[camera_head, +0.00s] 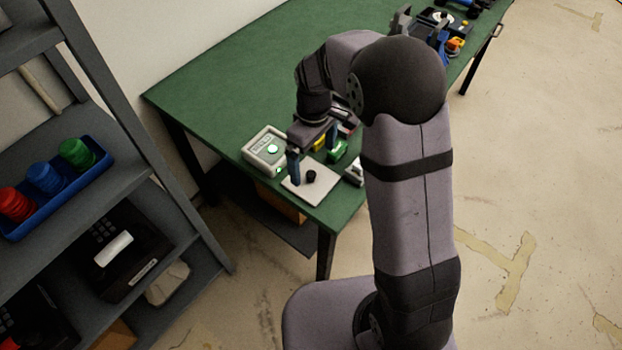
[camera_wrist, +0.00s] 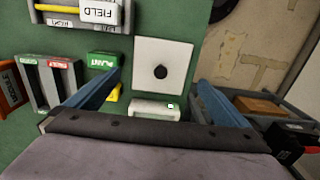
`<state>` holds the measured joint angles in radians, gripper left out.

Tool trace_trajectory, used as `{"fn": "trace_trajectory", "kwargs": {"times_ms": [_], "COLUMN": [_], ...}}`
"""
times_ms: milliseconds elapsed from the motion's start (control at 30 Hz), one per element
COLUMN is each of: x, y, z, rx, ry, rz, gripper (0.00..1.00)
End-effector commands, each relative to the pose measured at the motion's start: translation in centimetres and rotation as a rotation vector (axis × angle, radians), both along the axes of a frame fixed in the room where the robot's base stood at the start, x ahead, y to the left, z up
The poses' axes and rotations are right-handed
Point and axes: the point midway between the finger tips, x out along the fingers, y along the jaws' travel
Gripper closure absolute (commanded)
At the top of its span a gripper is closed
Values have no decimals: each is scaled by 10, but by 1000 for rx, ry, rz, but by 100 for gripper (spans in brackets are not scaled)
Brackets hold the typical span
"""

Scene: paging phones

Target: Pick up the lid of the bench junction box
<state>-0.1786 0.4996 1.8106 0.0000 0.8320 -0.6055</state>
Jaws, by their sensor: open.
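The lid is a pale square plate (camera_head: 326,180) with a round black knob (camera_head: 311,176). It lies at the near corner of the green bench. In the wrist view the lid (camera_wrist: 178,52) appears ahead of the fingers, its knob (camera_wrist: 160,72) roughly midway between them. My gripper (camera_head: 312,152) is open and empty, pointing down, with one finger close by the lid's edge in the head view. In the wrist view its blue fingers (camera_wrist: 160,82) stand apart on either side. Whether the fingers touch the lid, and what is beneath it, cannot be told.
A pale box with a green button (camera_head: 265,148) stands beside the lid. A green PLANT block (camera_wrist: 103,60), a grey rack (camera_wrist: 50,82) and a FIELD-labelled case (camera_wrist: 62,20) are near. The bench edge is close. A shelf with coloured spools (camera_head: 47,178) stands left.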

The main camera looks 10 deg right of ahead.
Motion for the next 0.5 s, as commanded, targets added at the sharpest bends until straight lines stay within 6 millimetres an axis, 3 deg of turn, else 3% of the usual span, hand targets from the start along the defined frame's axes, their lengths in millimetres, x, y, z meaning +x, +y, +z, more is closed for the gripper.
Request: {"fn": "trace_trajectory", "kwargs": {"times_ms": [500], "x": [0], "y": [1], "z": [-22], "rx": [0], "ry": [0], "rz": [2], "gripper": [0]}}
